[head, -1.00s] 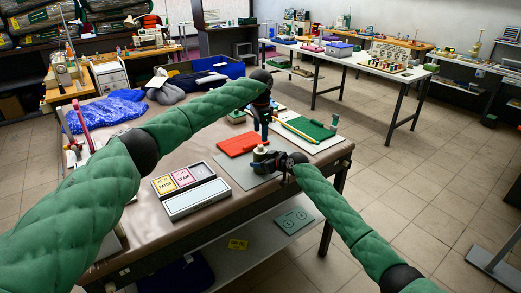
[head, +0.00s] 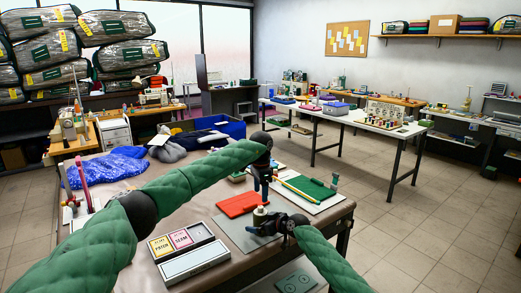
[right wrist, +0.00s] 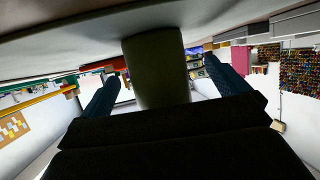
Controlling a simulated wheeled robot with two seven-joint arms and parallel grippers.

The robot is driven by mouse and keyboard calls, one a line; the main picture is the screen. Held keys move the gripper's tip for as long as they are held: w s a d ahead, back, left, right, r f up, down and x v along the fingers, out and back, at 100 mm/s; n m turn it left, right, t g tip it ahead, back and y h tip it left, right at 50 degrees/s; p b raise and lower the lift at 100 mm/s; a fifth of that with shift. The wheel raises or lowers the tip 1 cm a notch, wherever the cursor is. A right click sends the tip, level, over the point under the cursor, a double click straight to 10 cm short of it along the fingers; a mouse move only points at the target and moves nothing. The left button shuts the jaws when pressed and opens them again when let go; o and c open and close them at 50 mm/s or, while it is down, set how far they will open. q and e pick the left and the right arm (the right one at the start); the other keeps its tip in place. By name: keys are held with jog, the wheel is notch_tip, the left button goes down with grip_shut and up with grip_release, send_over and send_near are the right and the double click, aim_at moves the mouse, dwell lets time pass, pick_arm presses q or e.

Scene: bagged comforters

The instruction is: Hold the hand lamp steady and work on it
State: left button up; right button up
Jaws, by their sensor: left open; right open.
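The hand lamp appears to be the small upright cylinder with a pale top (head: 260,212) on the grey mat (head: 243,236) near the table's front right. In the right wrist view it is a dark olive cylinder (right wrist: 157,68) between my blue fingers, with a gap on both sides. My right gripper (head: 259,227) is open around its lower part, low over the mat. My left gripper (head: 264,198) is open, with blue fingers pointing down just above or behind the lamp's top. It holds nothing that I can see. The lamp's lower part is partly hidden by my right gripper.
A red-orange pad (head: 236,204) lies behind the mat. A tray with labelled yellow and pink compartments (head: 181,240) lies to the left. A green pad on a white board (head: 306,187) lies to the right. Blue wrap (head: 104,168) and a blue bin (head: 210,129) are farther back.

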jog(key=shift+d+r, duration=0.1)
dwell(0.5)
pick_arm(q)
jog(key=shift+r+p, duration=1.15)
pick_arm(e)
jog(key=shift+r+v, duration=0.2)
jog(key=shift+v, duration=1.1)
jog(key=shift+r+v, duration=0.2)
jog(key=shift+v, duration=1.15)
jog(key=shift+f, duration=0.1)
